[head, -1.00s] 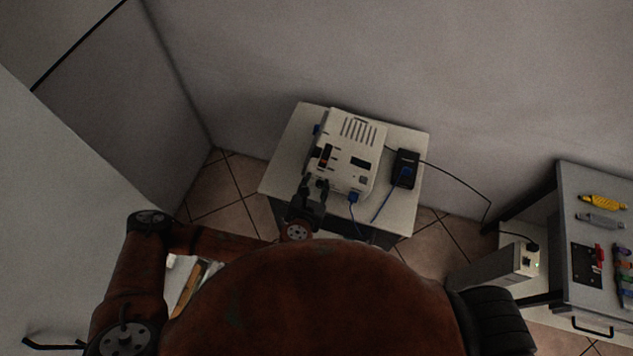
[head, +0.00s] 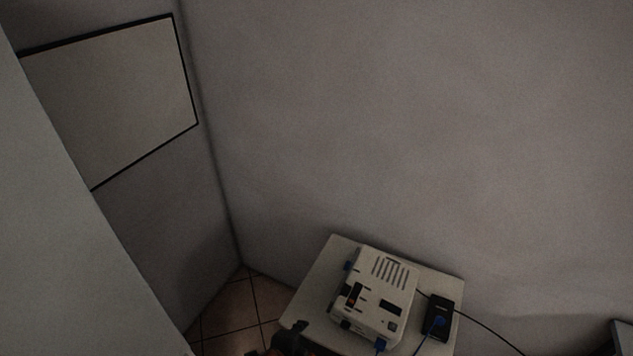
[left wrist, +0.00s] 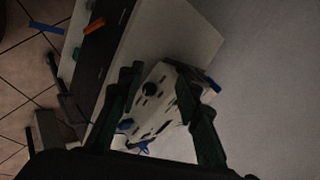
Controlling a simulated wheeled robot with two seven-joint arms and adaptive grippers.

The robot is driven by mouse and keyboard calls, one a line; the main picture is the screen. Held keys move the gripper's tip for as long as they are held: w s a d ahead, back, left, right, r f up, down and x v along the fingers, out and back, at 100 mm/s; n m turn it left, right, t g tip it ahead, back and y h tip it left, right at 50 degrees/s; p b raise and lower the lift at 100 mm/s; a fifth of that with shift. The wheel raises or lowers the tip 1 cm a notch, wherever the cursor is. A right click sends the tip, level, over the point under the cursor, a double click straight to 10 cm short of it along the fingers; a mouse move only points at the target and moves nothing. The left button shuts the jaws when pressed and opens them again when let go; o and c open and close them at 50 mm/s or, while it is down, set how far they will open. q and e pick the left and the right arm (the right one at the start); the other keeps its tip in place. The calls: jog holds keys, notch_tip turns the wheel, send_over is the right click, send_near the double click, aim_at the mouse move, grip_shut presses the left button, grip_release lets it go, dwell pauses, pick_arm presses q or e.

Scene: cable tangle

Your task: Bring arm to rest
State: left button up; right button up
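My left gripper (head: 290,338) shows at the bottom edge of the head view, beside the front left corner of a small white table (head: 322,265). In the left wrist view, the two dark fingers of my left gripper (left wrist: 168,95) stand apart. The white box-shaped device (head: 385,290) sits on the table, to the right of the gripper. It also shows beyond the fingers in the left wrist view (left wrist: 155,105), and I see nothing held. Most of my left arm is out of the head view. My right gripper is in neither view.
A black adapter (head: 440,312) with a blue cable lies on the table right of the device, and a black cable runs off right. Walls stand behind and at left, with a framed panel (head: 120,95). Tiled floor (head: 232,308) shows left of the table.

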pick_arm(q)
jog(key=s+a+f+n+g+y, duration=0.15)
jog(key=s+a+f+n, duration=0.25)
jog(key=s+a+n, duration=0.45)
jog(key=s+a+f+n+g+y, duration=0.15)
jog(key=s+a+f+n, duration=0.3)
jog(key=a, duration=0.75)
jog(key=s+a+f+n+g+y, duration=0.1)
jog(key=s+a+f+n+g, duration=0.15)
jog(key=s+a+n, duration=0.7)
notch_tip(320, 180, down, 33)
jog(key=m+b, duration=0.2)
jog(key=m, duration=0.1)
jog(key=s+f+g+h+b, duration=0.1)
jog(key=s+f, duration=1.7)
jog(key=shift+s+d, duration=0.2)
jog(key=shift+s, duration=0.2)
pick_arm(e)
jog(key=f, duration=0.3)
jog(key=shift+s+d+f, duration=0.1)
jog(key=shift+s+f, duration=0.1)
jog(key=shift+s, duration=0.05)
pick_arm(q)
jog(key=shift+g, duration=0.25)
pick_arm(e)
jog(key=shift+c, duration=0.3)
